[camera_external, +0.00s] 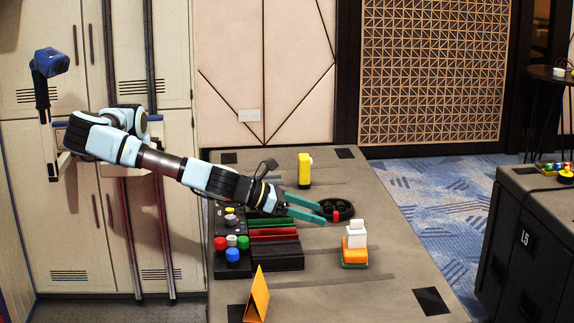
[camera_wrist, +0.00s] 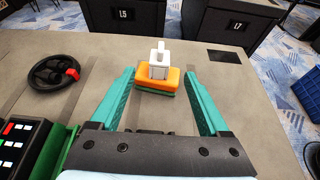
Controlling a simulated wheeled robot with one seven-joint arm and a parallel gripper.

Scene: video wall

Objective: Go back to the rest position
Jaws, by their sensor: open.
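My gripper (camera_external: 308,209) reaches out over the grey table (camera_external: 380,290) with its two teal fingers apart and nothing between them. In the wrist view my gripper (camera_wrist: 160,92) is open, its fingers pointing toward a stack of blocks. The stack has a green block (camera_external: 355,265) at the bottom, an orange block (camera_external: 355,252) on it and a white piece (camera_external: 356,237) on top. In the wrist view the white piece (camera_wrist: 159,62) and orange block (camera_wrist: 158,79) stand beyond the fingertips.
A black steering wheel (camera_external: 336,211) with a red mark lies near the fingers. A button panel (camera_external: 232,245) stands below the arm. A yellow object (camera_external: 304,170) stands at the back, and an orange folded sign (camera_external: 257,296) at the front. The table's right front area is clear.

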